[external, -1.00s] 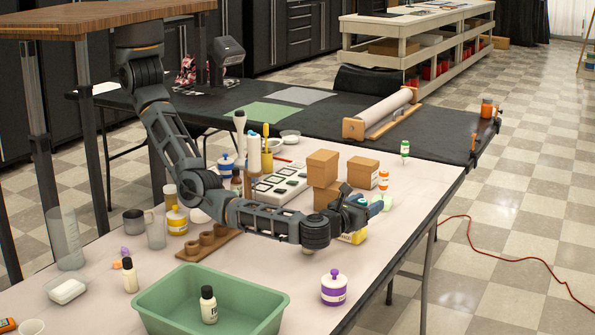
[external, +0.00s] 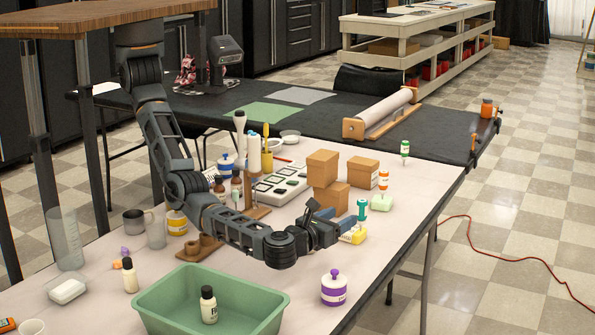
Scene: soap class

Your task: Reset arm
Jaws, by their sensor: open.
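My arm reaches in from the upper left over the pale table (external: 400,215). My gripper (external: 338,222) is above the table, right of the middle, with its fingers apart. It points right, in front of the stacked brown boxes (external: 322,170). No object shows between the fingers. A yellow item with a white label (external: 354,234) and a teal-capped bottle (external: 362,208) are just beyond the fingertips, and I cannot tell whether the fingers touch them.
A green bin (external: 160,309) holding a dark-capped bottle (external: 209,305) stands at the front. A purple-lidded jar (external: 334,288) is near the right edge. A wooden holder (external: 201,247) and a white tray of moulds (external: 277,186) lie close to my arm.

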